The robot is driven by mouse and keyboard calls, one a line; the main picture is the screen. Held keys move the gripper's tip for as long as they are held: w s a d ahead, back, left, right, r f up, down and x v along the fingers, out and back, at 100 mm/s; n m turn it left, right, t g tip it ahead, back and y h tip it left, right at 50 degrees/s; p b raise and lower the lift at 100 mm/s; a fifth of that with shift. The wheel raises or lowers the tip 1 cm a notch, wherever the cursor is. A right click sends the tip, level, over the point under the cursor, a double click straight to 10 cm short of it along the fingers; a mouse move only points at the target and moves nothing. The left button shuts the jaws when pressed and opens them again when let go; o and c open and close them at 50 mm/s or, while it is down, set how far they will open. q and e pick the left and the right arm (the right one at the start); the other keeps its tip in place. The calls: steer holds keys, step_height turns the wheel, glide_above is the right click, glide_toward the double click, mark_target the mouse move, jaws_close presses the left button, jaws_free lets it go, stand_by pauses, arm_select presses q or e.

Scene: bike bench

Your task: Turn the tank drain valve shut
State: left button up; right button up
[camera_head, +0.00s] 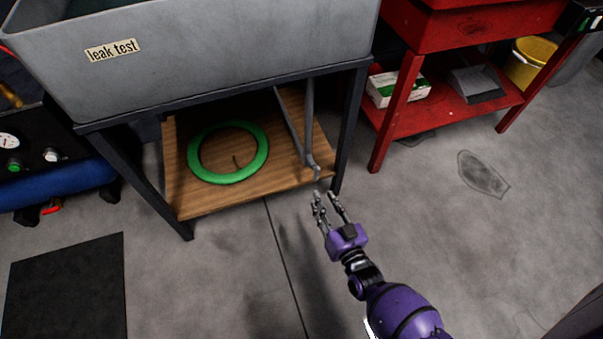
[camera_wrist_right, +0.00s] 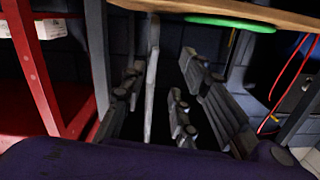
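The grey tank (camera_head: 220,50) labelled "leak test" sits on a dark metal frame. Below it a grey drain pipe (camera_head: 309,120) comes down and ends in a short bent piece (camera_head: 316,171) at the front right of the wooden shelf. I cannot make out a separate valve handle. My right gripper (camera_head: 328,194) is open and empty, just in front of and below that pipe end, apart from it in the head view. In the right wrist view the gripper's fingers (camera_wrist_right: 160,105) are spread, with a pale upright bar (camera_wrist_right: 152,80), seemingly the pipe, between or behind them. My left gripper is out of view.
A green ring (camera_head: 258,157) lies on the wooden shelf (camera_head: 200,205). The frame's dark leg (camera_head: 350,125) stands right of the pipe. A red stand (camera_head: 395,120) holds a box (camera_head: 398,88) and a grey tray (camera_head: 476,84).

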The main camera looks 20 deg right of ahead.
mark_target(318, 175)
steer(key=shift+t+h, duration=0.3)
steer(key=shift+t, duration=0.2)
steer(key=w, duration=0.2)
steer(key=w+r+b, duration=0.1)
steer(key=w, duration=0.2)
steer(key=w+b, duration=0.1)
steer(key=w, duration=0.1)
steer(key=shift+w+d+r, duration=0.25)
steer(key=shift+w+r, duration=0.1)
steer(key=shift+c, duration=0.5)
jaws_close()
